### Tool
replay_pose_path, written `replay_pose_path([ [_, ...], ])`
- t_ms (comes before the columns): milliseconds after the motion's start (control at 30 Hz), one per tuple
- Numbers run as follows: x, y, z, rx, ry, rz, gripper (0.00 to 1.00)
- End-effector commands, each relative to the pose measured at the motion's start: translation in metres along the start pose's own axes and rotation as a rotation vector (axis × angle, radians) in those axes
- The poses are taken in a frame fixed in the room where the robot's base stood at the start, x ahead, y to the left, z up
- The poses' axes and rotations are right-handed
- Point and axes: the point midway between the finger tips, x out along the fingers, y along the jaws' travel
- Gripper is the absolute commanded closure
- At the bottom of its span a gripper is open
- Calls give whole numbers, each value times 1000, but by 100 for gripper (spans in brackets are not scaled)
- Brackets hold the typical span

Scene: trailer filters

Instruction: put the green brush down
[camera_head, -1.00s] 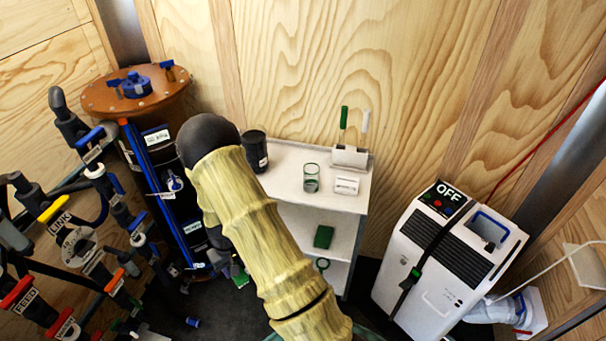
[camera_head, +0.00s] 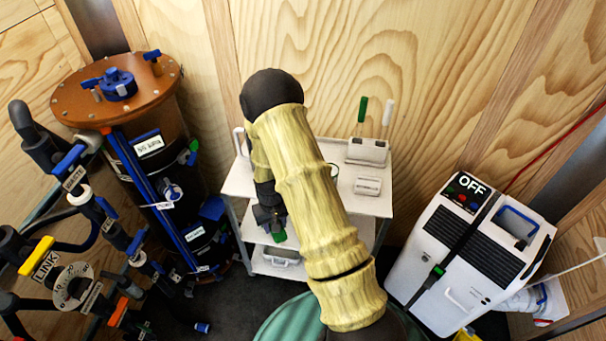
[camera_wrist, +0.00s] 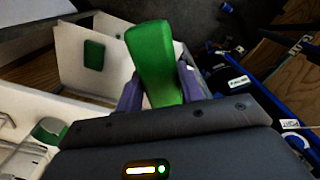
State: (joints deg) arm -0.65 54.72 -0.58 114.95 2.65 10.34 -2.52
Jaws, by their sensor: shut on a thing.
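My gripper (camera_wrist: 158,88) is shut on the green brush (camera_wrist: 155,60), whose green block-like end sticks out between the fingers in the wrist view. In the head view my gripper (camera_head: 270,215) is over the left part of the white cart, with a bit of the green brush (camera_head: 278,236) showing below it. The brush looks held above the lower shelf, clear of it as far as I can see. My arm hides much of the cart's middle.
The white cart (camera_head: 375,205) carries a holder (camera_head: 367,151) with an upright green-handled tool (camera_head: 362,109) and a white one (camera_head: 387,112). Another green block (camera_wrist: 94,54) shows in the wrist view. A black tank (camera_head: 150,180) stands left, a white machine (camera_head: 465,245) right.

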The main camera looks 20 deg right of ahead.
Motion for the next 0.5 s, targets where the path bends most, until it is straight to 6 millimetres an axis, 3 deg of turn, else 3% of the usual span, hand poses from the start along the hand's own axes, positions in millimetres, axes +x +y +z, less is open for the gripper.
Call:
replay_pose_path([
  [500,-5,7,-1,20,1,-1,89],
])
